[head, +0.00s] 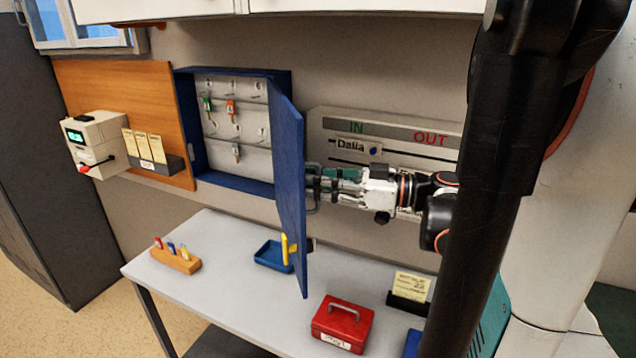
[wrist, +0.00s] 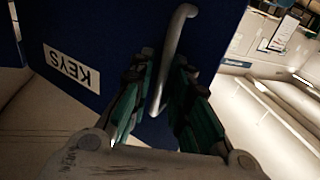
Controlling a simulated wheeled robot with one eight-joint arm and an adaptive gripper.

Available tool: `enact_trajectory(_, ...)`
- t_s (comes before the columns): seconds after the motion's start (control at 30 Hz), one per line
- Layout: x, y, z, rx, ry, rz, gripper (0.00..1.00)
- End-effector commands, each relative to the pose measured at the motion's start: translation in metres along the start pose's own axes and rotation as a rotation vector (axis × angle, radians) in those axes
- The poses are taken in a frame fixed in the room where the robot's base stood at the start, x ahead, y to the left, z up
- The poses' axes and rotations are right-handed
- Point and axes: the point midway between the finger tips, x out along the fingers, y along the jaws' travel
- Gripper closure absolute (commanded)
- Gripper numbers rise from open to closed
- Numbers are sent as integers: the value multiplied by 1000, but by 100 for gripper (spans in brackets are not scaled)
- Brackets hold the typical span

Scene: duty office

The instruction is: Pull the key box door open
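The blue key box (head: 187,125) hangs on the wall, and its inside with several hooks and a few tagged keys shows. Its blue door (head: 291,180) stands swung well out from the box, seen nearly edge-on in the head view. My gripper (head: 318,183) is at the door's outer face, to its right. In the wrist view the grey bar handle (wrist: 182,30) runs between the green-padded fingers of my gripper (wrist: 162,72), which look closed around it. The exact contact is partly hidden. A white KEYS label (wrist: 71,66) is on the door's face.
Below is a grey table (head: 220,250) with a key block (head: 177,259), a blue tray (head: 268,257), a red cash box (head: 342,325) and a card holder (head: 408,297). A yellow piece (head: 285,249) shows at the door's lower part. An IN/OUT board (head: 420,135) is behind my gripper.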

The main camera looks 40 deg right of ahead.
Motion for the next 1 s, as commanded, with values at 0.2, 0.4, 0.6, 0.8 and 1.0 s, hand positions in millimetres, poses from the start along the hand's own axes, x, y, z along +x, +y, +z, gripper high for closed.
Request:
enact_trajectory(0.2,-24,2,0,0,0,6,83)
enact_trajectory(0.4,-64,1,0,0,0,7,83)
enact_trajectory(0.6,-98,1,0,0,0,3,83)
enact_trajectory(0.8,-116,0,0,1,0,2,83)
enact_trajectory(1.0,-119,0,0,1,0,0,83)
